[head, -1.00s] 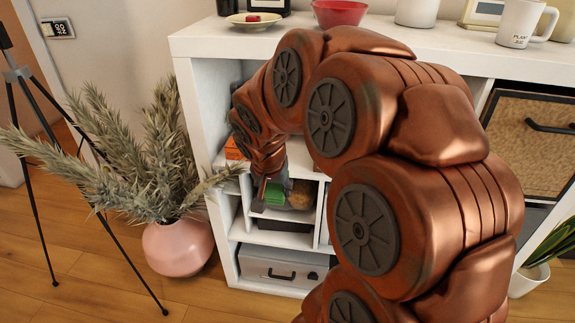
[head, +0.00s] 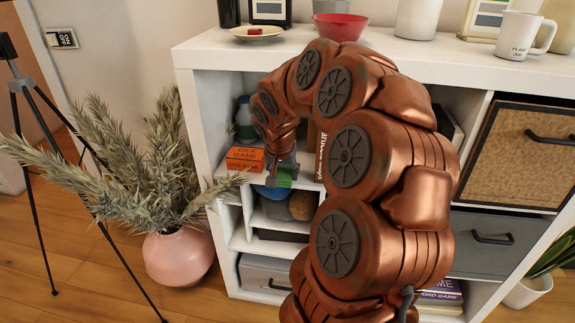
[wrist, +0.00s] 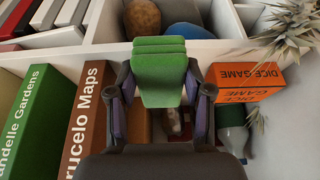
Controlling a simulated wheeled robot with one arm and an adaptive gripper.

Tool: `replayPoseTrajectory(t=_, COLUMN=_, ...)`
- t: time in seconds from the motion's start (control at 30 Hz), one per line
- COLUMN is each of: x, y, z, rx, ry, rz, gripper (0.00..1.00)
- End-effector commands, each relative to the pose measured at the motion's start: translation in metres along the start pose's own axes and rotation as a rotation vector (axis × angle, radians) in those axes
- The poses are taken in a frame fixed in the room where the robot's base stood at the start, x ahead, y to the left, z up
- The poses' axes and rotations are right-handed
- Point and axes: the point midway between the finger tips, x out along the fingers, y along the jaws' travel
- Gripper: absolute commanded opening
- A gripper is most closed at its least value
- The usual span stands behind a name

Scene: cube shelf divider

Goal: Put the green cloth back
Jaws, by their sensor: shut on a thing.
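The green cloth (wrist: 160,72) is a folded, layered pad held between the two fingers of my gripper (wrist: 162,92) in the wrist view. My gripper is shut on it. In the head view the cloth (head: 279,181) shows as a small green patch under my gripper (head: 284,172), at about the height of the board between the upper and lower compartments. A small compartment (head: 262,220) below it holds a blue thing (head: 271,194), a grey thing (head: 276,209) and a round brown thing (head: 303,206). My arm hides part of the shelf.
The upper compartment holds orange dice game boxes (head: 244,160), a bottle (head: 245,125) and upright books (wrist: 85,115). A red bowl (head: 338,27) and a white mug (head: 522,36) stand on the shelf top. A pink vase (head: 178,258) with plants stands at the left, its fronds reaching the shelf edge.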

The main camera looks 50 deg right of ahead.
Motion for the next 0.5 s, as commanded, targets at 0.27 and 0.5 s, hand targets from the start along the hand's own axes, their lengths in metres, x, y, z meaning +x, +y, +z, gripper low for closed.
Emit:
replayPoseTrajectory(t=0.27, x=0.017, y=-0.002, z=-0.040, rx=-0.001, ry=0.000, rz=-0.004, gripper=0.00)
replayPoseTrajectory(t=0.5, x=0.021, y=-0.001, z=-0.052, rx=-0.002, ry=0.001, rz=-0.003, gripper=0.00)
